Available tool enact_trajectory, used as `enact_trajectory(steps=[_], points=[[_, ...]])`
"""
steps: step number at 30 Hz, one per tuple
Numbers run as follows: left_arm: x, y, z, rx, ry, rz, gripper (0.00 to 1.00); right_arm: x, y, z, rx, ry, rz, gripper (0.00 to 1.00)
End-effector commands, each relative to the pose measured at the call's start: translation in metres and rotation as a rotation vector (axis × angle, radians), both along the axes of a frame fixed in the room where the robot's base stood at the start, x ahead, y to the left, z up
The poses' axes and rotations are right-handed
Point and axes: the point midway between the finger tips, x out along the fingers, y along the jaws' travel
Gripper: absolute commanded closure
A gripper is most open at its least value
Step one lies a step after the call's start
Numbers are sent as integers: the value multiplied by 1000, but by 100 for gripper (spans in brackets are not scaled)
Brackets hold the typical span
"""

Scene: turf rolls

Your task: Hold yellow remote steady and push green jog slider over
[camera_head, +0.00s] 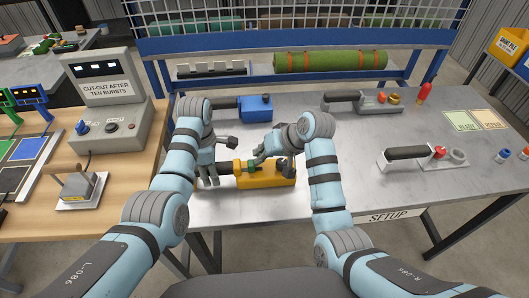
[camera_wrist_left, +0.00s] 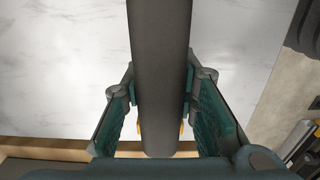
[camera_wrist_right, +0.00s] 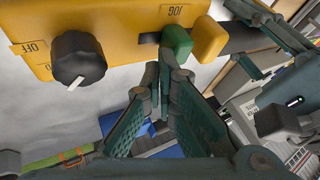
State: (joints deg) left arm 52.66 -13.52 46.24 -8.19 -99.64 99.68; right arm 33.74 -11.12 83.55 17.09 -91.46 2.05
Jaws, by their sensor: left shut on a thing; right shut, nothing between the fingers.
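The yellow remote (camera_head: 272,181) lies near the front edge of the metal table, its dark handle (camera_head: 226,168) pointing left. My left gripper (camera_head: 209,178) is shut on that handle, which runs between its fingers in the left wrist view (camera_wrist_left: 160,60). The green jog slider (camera_wrist_right: 176,43) sits on a dark slot under the JOG label, close to a yellow end block (camera_wrist_right: 208,40). My right gripper (camera_wrist_right: 165,72) is shut and empty, its tips right at the slider's lower edge; I cannot tell whether they touch. A black knob (camera_wrist_right: 78,60) sits beside the OFF label.
A blue tool (camera_head: 255,107) lies behind the remote, and other handled tools (camera_head: 408,153) lie to the right. A green turf roll (camera_head: 330,61) rests on the rear rack. A grey control box (camera_head: 107,110) stands on the wooden table at left. Bare tabletop surrounds the remote's right side.

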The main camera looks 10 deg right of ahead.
Motion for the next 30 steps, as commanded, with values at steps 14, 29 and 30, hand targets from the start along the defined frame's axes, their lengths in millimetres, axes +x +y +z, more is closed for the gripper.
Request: enact_trajectory(steps=[14,29,30], points=[[-1,-1,-1,-2,3,-1,100,-31,-39,67,-1,-5,0,100],[-1,-1,-1,-1,3,-1,100,-38,-46,78,0,-1,0,100],[-1,-1,-1,-1,3,-1,72,-37,-46,78,0,-1,0,100]])
